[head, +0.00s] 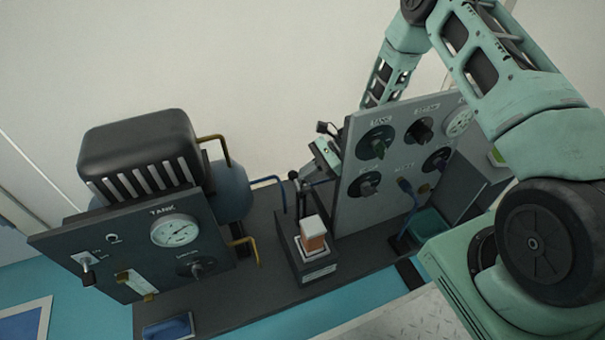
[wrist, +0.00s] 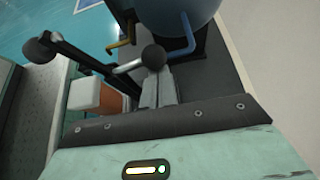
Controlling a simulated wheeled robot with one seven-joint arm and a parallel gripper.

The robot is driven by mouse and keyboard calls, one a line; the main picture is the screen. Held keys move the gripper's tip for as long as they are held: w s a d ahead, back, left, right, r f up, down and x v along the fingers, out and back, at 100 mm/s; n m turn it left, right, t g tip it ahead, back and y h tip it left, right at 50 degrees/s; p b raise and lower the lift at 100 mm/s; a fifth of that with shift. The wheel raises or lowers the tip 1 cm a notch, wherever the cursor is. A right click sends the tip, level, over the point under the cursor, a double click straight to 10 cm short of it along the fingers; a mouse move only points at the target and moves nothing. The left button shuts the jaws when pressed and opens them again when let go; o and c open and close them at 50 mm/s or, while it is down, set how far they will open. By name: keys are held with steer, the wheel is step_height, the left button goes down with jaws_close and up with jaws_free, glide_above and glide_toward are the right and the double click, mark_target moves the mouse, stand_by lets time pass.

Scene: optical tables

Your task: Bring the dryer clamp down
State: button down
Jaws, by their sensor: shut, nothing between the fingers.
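The dryer (head: 318,274) is a dark box in the middle of the bench, with an orange block with a white top (head: 313,232) on it. Its clamp (head: 299,190) stands raised at the back with a black ball knob. In the wrist view the clamp's dark arm (wrist: 75,62) slants across, with one black ball at its far end and another on a short silver rod (wrist: 130,66). My gripper (head: 312,174) is behind and beside the clamp. In the wrist view its fingers (wrist: 158,88) are shut and empty, close by the nearer ball; contact cannot be told.
A panel with a gauge and a black tank (head: 140,150) stands left. An upright panel of dials (head: 385,165) stands right, close to my arm. Blue and yellow pipes (head: 245,248) rise near the dryer. The bench front (head: 190,290) is partly clear.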

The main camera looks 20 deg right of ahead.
mark_target(297, 175)
steer(key=shift+r+p, duration=0.3)
steer(key=shift+p, duration=0.05)
steer(key=r+p, duration=0.1)
steer(key=p, duration=0.2)
steer(key=r+p, duration=0.1)
steer(key=p, duration=0.2)
steer(key=shift+s+r, duration=0.3)
steer(key=shift+s, duration=0.1)
steer(key=shift+p, duration=0.3)
steer(key=p+v, duration=0.5)
steer(key=v, duration=1.2)
steer(key=shift+d+r, duration=0.15)
steer(key=shift+d, duration=0.05)
steer(key=shift+s, duration=0.1)
step_height(297, 175, up, 9)
steer(key=p, duration=0.9)
steer(key=shift+r, duration=0.25)
